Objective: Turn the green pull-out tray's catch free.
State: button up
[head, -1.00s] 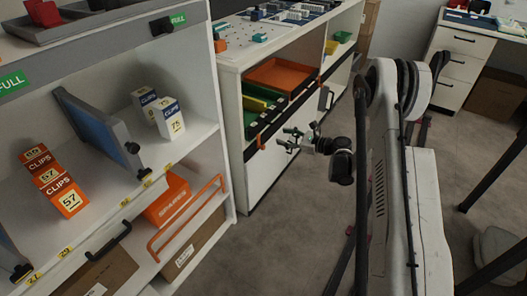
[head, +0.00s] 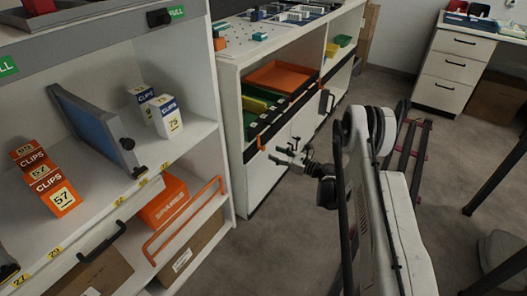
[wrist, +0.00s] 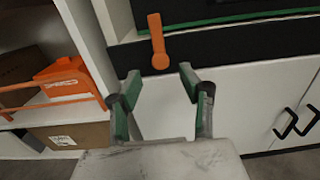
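The green pull-out tray (head: 254,128) sits in the white cabinet behind a black front strip, and its green edge shows in the wrist view (wrist: 240,19). Its catch (wrist: 157,38) is a small orange lever on the black strip. The lever stands nearly upright, with its round end at the bottom. The catch also shows in the head view (head: 260,143), very small. My gripper (wrist: 158,80) is open and empty. Its green-lined fingers point at the cabinet front, apart from each other, with the catch ahead and slightly above between them. No contact with the catch shows.
An orange tray (head: 282,75) lies above the green one. To the left, a shelf holds clip boxes (head: 52,190) and an orange spares bin (head: 163,203) behind an orange rail (head: 185,222). Black handles (wrist: 296,124) stick out at right.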

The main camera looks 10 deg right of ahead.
aim_at(264, 148)
jog(key=b+x, duration=0.1)
jog(key=x, duration=0.6)
jog(key=shift+b, duration=0.3)
grip_shut()
